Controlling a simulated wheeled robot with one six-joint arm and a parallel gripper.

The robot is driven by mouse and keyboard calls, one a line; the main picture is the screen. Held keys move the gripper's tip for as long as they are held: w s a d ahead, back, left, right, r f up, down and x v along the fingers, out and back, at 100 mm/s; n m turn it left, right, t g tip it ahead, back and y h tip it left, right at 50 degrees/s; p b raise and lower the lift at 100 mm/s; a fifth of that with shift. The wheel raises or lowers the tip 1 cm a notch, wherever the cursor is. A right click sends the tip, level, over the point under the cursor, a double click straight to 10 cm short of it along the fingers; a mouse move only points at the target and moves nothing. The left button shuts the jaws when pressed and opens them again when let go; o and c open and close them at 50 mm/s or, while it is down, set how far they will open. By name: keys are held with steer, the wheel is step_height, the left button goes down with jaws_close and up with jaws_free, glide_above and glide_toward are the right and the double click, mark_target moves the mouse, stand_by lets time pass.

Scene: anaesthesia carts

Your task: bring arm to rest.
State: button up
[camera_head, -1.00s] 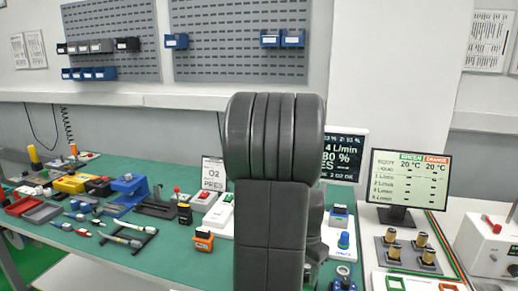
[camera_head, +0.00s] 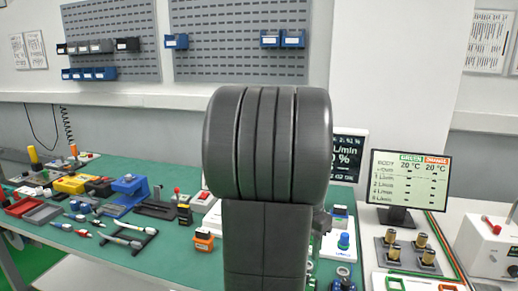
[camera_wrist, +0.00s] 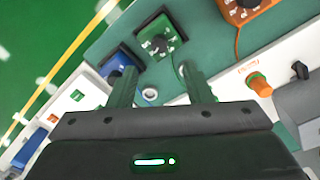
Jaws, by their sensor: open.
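My gripper (camera_wrist: 160,82) shows in the wrist view with its two fingers apart and nothing seen between them. Beyond the fingertips lie a green square block with a dial (camera_wrist: 162,40) and a blue block (camera_wrist: 120,60) on a dark stand. I cannot tell whether the fingers touch anything. In the head view my raised arm fills the middle and hides most of the gripper and part of the bench behind it.
The green bench (camera_head: 185,245) holds a blue fixture (camera_head: 130,186), an orange block (camera_head: 203,240) and several small parts at left. A monitor (camera_head: 410,178) and brass fittings (camera_head: 422,242) stand at right. The wrist view also shows an orange knob (camera_wrist: 259,84).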

steer(key=f, duration=0.8)
steer(key=shift+s+d+f, duration=0.1)
steer(key=shift+s+f, duration=0.1)
steer(key=shift+f, duration=0.55)
steer(key=n, duration=0.6)
steer(key=shift+b, duration=0.3)
steer(key=n, duration=1)
steer(key=shift+d+n+t+b, duration=0.1)
steer(key=shift+n+t+b, duration=0.2)
steer(key=shift+n+b, duration=0.1)
steer(key=n, duration=0.5)
